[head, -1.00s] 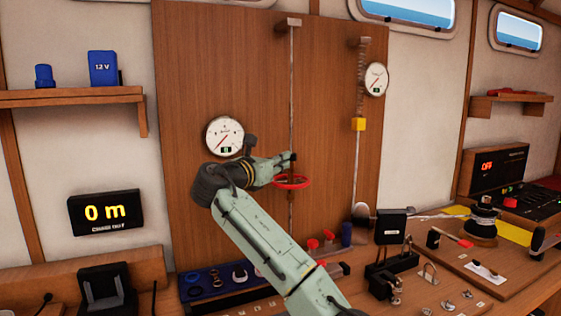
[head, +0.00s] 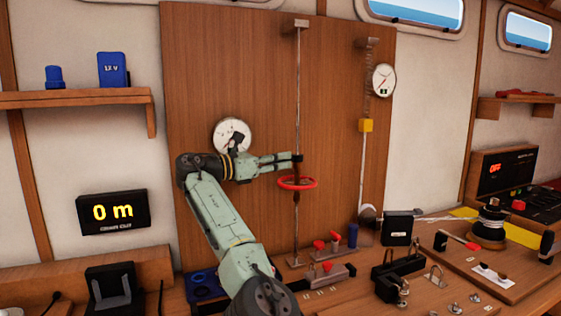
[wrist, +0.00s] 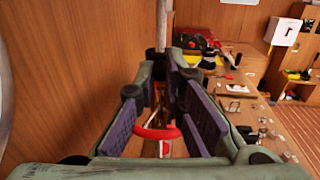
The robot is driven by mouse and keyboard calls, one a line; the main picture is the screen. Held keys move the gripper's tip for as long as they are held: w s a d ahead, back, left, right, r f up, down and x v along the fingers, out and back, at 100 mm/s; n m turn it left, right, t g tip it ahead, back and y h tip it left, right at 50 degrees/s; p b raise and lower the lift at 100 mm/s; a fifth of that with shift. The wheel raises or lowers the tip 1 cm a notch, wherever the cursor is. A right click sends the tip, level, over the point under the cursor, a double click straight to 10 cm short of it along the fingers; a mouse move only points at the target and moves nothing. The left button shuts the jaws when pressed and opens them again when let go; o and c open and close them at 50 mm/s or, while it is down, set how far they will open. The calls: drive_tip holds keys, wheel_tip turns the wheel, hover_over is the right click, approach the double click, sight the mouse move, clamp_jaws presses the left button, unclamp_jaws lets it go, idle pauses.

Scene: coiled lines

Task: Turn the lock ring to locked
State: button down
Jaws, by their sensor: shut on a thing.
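A red ring (head: 297,187) lies level around a thin vertical rod (head: 298,90) in front of a wooden panel. My gripper (head: 296,161) reaches in from the left, its fingertips at the rod just above the ring. In the wrist view the fingers (wrist: 160,82) close in on the rod (wrist: 162,25), and the near rim of the red ring (wrist: 157,133) shows between and below them. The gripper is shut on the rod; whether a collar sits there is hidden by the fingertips. No locked or unlocked marking is readable.
A round gauge (head: 223,127) sits behind my arm. A second rod with a yellow block (head: 366,125) stands to the right. Red-topped parts (head: 319,243) and a blue cylinder (head: 353,235) stand low near the rod's foot.

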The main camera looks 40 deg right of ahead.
idle(0.4)
drive_tip(key=c, duration=1.7)
unclamp_jaws()
drive_tip(key=a, duration=0.4)
drive_tip(key=w+a, duration=0.1)
drive_tip(key=a, duration=0.7)
drive_tip(key=shift+w, duration=0.2)
